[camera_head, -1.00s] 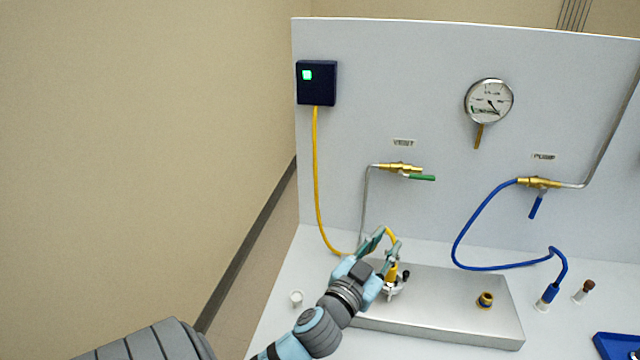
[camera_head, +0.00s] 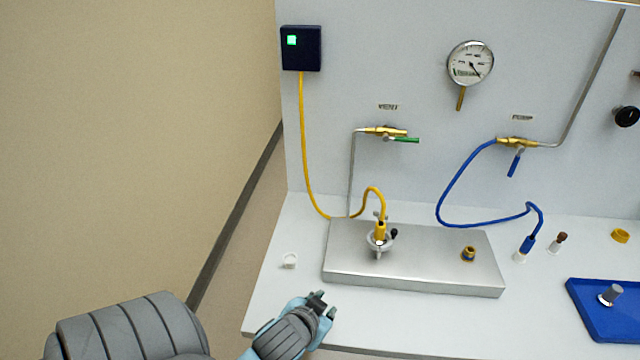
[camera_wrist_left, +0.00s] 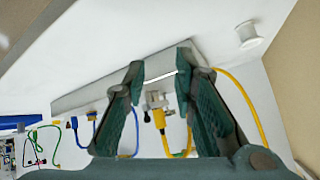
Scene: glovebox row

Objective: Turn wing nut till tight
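A silver clamp (camera_head: 379,246) sits around the base of the yellow-cable connector (camera_head: 380,230) on the steel block (camera_head: 345,265). A small dark knob sits at its right side. The wing nut is too small to pick out clearly; it appears to be part of the metal at the clamp. My left gripper (camera_head: 325,305) is in front of the block's front edge, apart from the clamp. In the left wrist view, the fingers (camera_wrist_left: 160,66) are open and empty, with the clamp (camera_wrist_left: 155,98) visible between them at a distance. My right gripper is not in view.
A brass port (camera_head: 468,254) stands on the block's right half. A white cap (camera_head: 289,261) lies left of the block. The yellow cable (camera_head: 303,150) loops in from the left. A blue tray (camera_head: 577,298) is at the right.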

